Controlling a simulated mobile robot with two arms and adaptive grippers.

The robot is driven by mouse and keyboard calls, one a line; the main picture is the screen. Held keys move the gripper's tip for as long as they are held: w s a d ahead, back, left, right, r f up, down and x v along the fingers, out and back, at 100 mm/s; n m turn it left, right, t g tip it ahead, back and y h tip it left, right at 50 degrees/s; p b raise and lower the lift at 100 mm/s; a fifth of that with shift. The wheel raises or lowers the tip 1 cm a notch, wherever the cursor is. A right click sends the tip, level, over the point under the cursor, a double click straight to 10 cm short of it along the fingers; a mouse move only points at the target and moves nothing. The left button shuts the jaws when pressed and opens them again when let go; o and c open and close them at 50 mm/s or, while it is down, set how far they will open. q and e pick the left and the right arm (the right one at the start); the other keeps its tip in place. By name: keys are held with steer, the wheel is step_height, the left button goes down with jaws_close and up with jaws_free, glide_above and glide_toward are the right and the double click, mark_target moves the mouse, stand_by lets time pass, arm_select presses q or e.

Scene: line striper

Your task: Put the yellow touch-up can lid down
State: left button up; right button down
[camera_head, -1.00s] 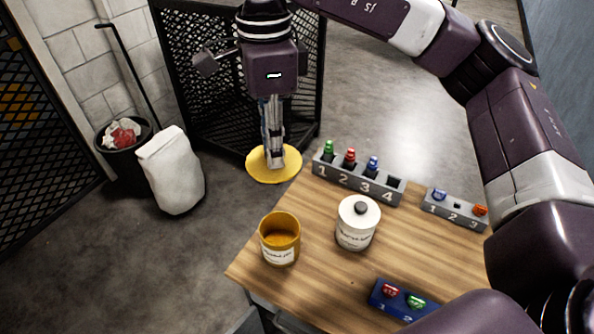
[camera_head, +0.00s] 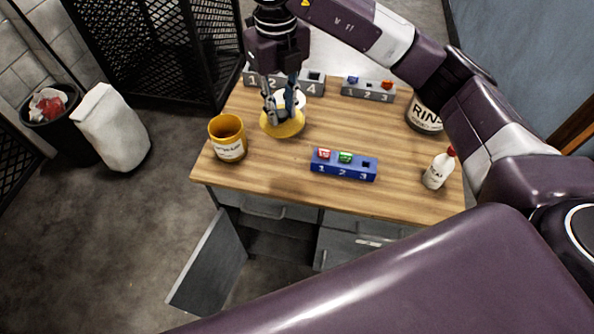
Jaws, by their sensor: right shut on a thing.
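The yellow lid (camera_head: 283,125) is a flat round disc. My right gripper (camera_head: 284,116) is shut on it from above. The lid is over the left part of the wooden table (camera_head: 270,185); I cannot tell whether it touches the top. The open yellow can (camera_head: 228,138) stands upright on the table to the left of the lid, apart from it. A white canister (camera_head: 300,99) is mostly hidden behind my gripper and the lid. My left gripper is not in view.
A grey numbered rack (camera_head: 315,82), a smaller grey rack (camera_head: 368,91) and a blue rack (camera_head: 345,172) stand on the table. A RINSE container (camera_head: 424,115) and white bottle (camera_head: 438,169) are at right. A cabinet door (camera_head: 208,265) hangs open below. Front left tabletop is clear.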

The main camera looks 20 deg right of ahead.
step_height(320, 180, down, 15)
steer(key=p, duration=0.3)
steer(key=shift+r, duration=0.2)
steer(key=shift+w+f, duration=0.1)
steer(key=shift+f, duration=0.2)
step_height(320, 180, down, 4)
steer(key=shift+f+p, duration=0.1)
steer(key=shift+p, duration=0.5)
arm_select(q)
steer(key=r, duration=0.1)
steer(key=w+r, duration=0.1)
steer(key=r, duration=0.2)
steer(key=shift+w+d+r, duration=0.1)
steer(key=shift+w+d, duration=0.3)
arm_select(e)
steer(key=shift+f, duration=0.15)
steer(key=c, duration=1.7)
jaws_free()
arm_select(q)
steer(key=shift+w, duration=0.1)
